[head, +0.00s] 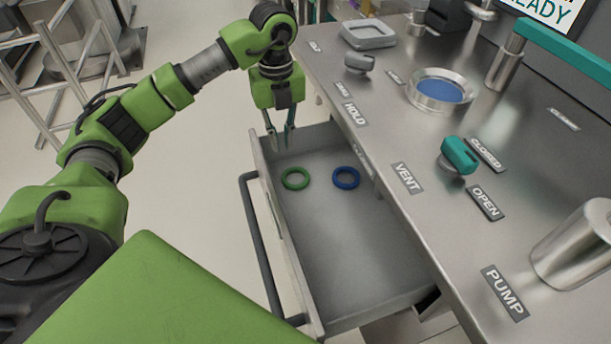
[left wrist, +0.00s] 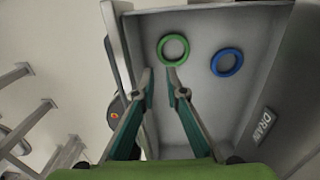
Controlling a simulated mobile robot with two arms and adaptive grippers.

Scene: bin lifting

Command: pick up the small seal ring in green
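The small green seal ring (head: 283,179) lies flat on the floor of the open drawer (head: 345,262), toward its far left part. It also shows in the left wrist view (left wrist: 162,50), beyond my fingertips. A blue ring (head: 335,179) lies to its right in the same drawer. My left gripper (head: 280,138) hangs pointing down above the drawer's far left corner, apart from the green ring. In the left wrist view its two fingers (left wrist: 159,80) are spread with nothing between them. My right gripper is in neither view.
The drawer's handle (head: 258,240) runs along its left front. The steel counter (head: 400,130) overhangs the drawer's right side, with a teal-handled valve (head: 459,154), a round blue-centred port (head: 441,92) and a cylinder (head: 580,245). The near part of the drawer is empty.

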